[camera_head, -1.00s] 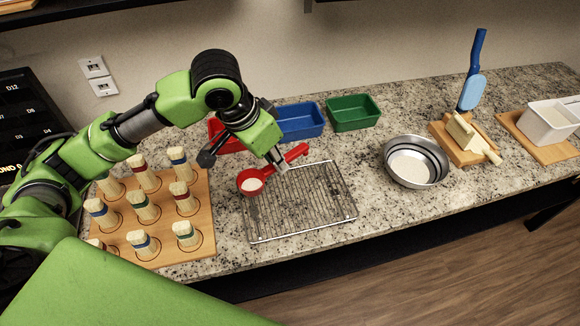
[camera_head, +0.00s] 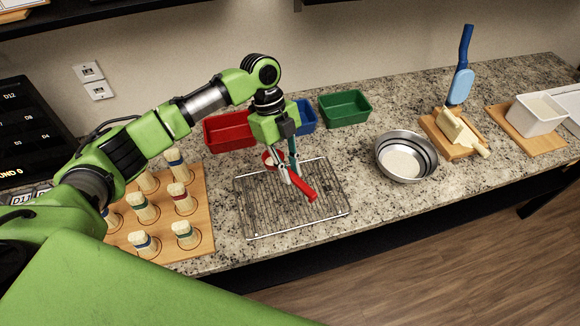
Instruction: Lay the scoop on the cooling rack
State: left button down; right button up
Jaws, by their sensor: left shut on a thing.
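The red scoop (camera_head: 303,187) has its handle pointing to the lower right over the cooling rack. Its cup, with white contents, is partly hidden behind my gripper. My left gripper (camera_head: 290,178) points down and is shut on the scoop near the base of its handle. The wire cooling rack (camera_head: 262,218) lies on the granite counter below. I cannot tell whether the scoop touches the rack. My right gripper is not in view.
A wooden board (camera_head: 196,240) with several pegs stands left of the rack. Red (camera_head: 229,132), blue (camera_head: 308,117) and green (camera_head: 345,109) bins stand behind. A metal bowl (camera_head: 407,157) with white contents is to the right. The counter between rack and bowl is clear.

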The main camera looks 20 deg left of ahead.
pick_arm(q)
jog(key=shift+f, duration=0.15)
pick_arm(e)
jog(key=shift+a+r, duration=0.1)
pick_arm(q)
jog(key=shift+p, duration=0.4)
jog(key=shift+f+b, duration=0.55)
jog(key=shift+f, duration=0.15)
jog(key=shift+f+b, duration=1.2)
jog(key=shift+f, duration=1.3)
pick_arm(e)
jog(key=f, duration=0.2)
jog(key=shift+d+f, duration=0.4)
pick_arm(q)
jog(key=c, duration=1.9)
grip_release()
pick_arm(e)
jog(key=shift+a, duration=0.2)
